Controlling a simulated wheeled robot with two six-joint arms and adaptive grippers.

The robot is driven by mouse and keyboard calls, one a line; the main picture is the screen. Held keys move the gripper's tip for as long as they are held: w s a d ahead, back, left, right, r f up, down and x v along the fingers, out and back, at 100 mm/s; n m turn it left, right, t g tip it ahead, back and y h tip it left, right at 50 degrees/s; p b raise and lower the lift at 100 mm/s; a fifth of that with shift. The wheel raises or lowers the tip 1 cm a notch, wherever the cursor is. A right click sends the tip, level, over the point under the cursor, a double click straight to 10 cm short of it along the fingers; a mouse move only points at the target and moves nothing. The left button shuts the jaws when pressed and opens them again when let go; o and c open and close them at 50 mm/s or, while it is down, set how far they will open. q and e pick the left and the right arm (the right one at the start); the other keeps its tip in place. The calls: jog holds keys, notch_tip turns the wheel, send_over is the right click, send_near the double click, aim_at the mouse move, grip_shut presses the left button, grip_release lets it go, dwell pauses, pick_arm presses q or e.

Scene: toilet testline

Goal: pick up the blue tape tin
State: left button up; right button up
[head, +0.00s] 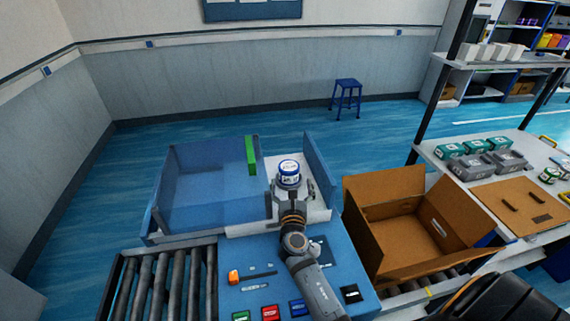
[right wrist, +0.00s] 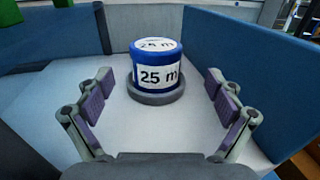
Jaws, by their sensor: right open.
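The blue tape tin (head: 289,171) is a blue and white cylinder marked "25 m". It stands upright on a grey round base (right wrist: 156,95) on a white surface (head: 256,226). In the right wrist view the tin (right wrist: 157,68) is ahead, roughly centred between the fingers. My right gripper (right wrist: 159,84) is open and empty, its fingers spread to either side and the tin slightly beyond them. In the head view my right gripper (head: 291,187) is directly in front of the tin. My left gripper is not in view.
Blue panels (head: 320,168) stand right of the tin, and a green block (head: 250,155) stands to its left. An open cardboard box (head: 402,246) is at the right. Roller conveyors (head: 163,285) and a blue mat with small items (head: 249,277) lie in front.

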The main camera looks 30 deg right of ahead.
jog(key=shift+a+f, duration=0.1)
jog(key=shift+p+x, duration=0.3)
jog(key=shift+x, duration=0.65)
jog(key=shift+w, duration=0.2)
jog(key=p+x, duration=0.1)
jog(key=x, duration=0.3)
jog(key=shift+w, duration=0.7)
jog(key=shift+s, duration=0.1)
jog(key=shift+c, duration=0.9)
jog(key=c, duration=1.3)
notch_tip(320, 180, up, 14)
jog(key=p, duration=0.5)
jog(key=shift+c, duration=0.2)
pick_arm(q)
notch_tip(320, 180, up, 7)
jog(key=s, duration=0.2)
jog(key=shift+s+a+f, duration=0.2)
pick_arm(e)
notch_tip(320, 180, up, 14)
send_over(289, 168)
jog(key=w, duration=0.2)
jog(key=shift+s+d, duration=0.25)
jog(key=shift+d, duration=0.2)
